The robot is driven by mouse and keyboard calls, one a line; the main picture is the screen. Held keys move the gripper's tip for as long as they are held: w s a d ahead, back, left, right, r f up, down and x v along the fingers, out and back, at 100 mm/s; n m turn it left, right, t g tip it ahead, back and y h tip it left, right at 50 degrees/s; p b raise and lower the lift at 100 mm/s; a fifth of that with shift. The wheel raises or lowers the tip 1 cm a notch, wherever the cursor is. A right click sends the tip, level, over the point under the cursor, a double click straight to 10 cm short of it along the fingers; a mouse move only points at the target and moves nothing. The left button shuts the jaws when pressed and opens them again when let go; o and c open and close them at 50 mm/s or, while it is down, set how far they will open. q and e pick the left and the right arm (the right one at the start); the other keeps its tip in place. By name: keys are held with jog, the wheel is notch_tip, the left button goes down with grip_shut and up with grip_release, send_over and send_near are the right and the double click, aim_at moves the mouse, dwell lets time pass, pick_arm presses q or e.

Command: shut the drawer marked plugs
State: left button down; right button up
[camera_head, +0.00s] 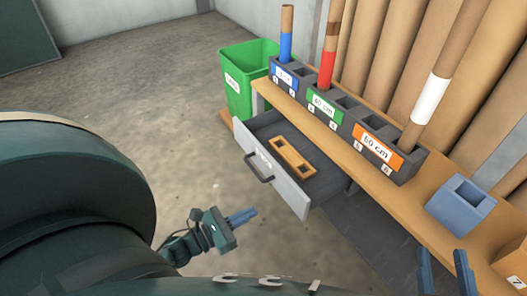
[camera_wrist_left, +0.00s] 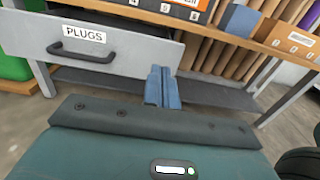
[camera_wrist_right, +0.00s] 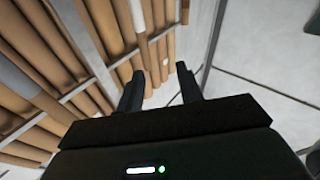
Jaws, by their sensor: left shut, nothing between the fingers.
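The plugs drawer is pulled out from under the bench, with its light grey front (camera_head: 270,168) towards me and a dark bar handle on it. Its PLUGS label (camera_wrist_left: 84,33) reads clearly in the left wrist view. A wooden piece with holes (camera_head: 293,157) lies inside the drawer. My left gripper (camera_head: 242,217) is shut and empty, in front of and below the drawer front, apart from it in the head view. In the left wrist view its fingers (camera_wrist_left: 161,87) point towards the drawer's right end. My right gripper (camera_head: 443,270) is open and empty, near the bench's right part.
A green bin (camera_head: 246,80) stands left of the bench. On the wooden bench top (camera_head: 336,130) stand dark holders with cm labels and tubes, and a blue square block (camera_head: 461,205). Large brown rolls (camera_head: 412,60) stand behind. The concrete floor left of the drawer is clear.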

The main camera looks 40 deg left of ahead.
aim_at(294, 189)
pick_arm(q)
jog(key=b+x, duration=0.2)
jog(key=x, duration=1)
jog(key=shift+w, duration=0.2)
pick_arm(e)
jog(key=shift+a+f+m, duration=0.15)
jog(key=shift+a+m, duration=0.1)
jog(key=shift+m, duration=0.05)
